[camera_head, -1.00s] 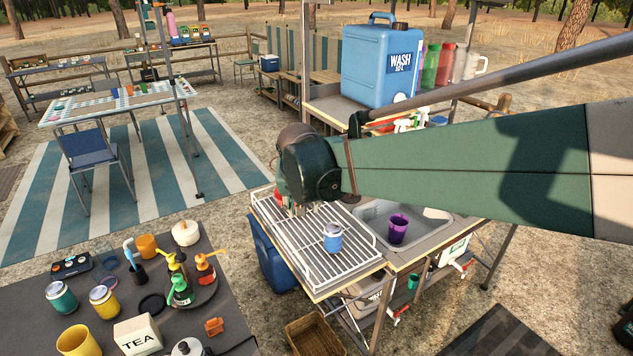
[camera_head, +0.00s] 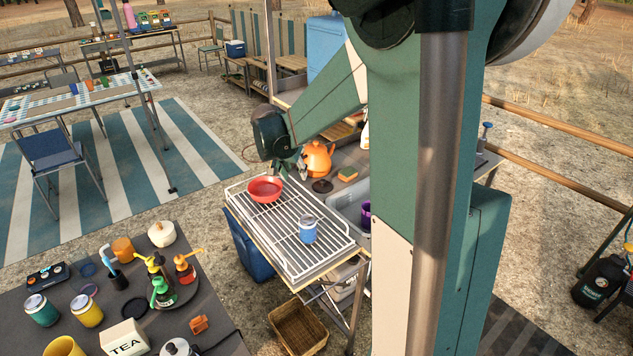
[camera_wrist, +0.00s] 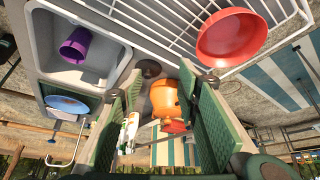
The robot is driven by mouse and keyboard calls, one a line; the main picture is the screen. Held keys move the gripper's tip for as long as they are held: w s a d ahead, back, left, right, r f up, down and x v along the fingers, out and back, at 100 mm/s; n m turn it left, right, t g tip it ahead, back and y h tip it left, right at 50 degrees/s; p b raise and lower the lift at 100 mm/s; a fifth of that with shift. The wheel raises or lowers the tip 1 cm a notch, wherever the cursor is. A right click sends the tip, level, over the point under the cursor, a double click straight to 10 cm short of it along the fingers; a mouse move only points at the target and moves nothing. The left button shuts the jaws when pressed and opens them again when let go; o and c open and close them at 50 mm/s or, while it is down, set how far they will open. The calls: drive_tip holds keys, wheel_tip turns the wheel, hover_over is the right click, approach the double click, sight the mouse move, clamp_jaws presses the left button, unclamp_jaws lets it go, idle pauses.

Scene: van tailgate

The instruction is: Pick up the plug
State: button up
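A small dark round disc, which looks like the plug (camera_head: 322,186), lies flat on the counter beside the orange kettle (camera_head: 317,158). In the wrist view the disc (camera_wrist: 149,68) shows between the sink and the kettle, ahead of my fingers. My gripper (camera_head: 288,168) is above the far end of the counter, beside the kettle and behind the red bowl. Its fingers are partly hidden in the head view. In the wrist view my gripper (camera_wrist: 160,85) has its two green fingers wide apart, with nothing held between them.
A red bowl (camera_head: 265,189) and a blue-lidded jar (camera_head: 308,230) stand on the white rack (camera_head: 290,262). A yellow sponge (camera_head: 347,174) lies near the sink. A purple cup (camera_wrist: 76,43) is in the sink basin (camera_wrist: 62,66). My arm hides much of the right side.

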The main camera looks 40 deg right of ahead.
sight(323, 180)
drive_tip(key=w+d+f+m+g+p, duration=0.1)
drive_tip(key=w+d+f+m+p, duration=0.1)
drive_tip(key=d, duration=0.4)
drive_tip(key=w+d+f+m+g+h+p, duration=0.1)
drive_tip(key=w+d+f+m, duration=0.1)
drive_tip(key=w+d+f, duration=0.2)
drive_tip(key=d+f, duration=0.2)
drive_tip(key=d, duration=0.1)
drive_tip(key=shift+w+d+f+p, duration=0.2)
drive_tip(key=shift+w+f+p, duration=0.05)
drive_tip(key=shift+p, duration=0.15)
drive_tip(key=shift+x, duration=1.3)
drive_tip(key=shift+b+x, duration=0.45)
drive_tip(key=shift+x, duration=2.15)
drive_tip(key=shift+s+d+r, duration=0.1)
drive_tip(key=shift+d, duration=0.05)
drive_tip(key=c, duration=0.9)
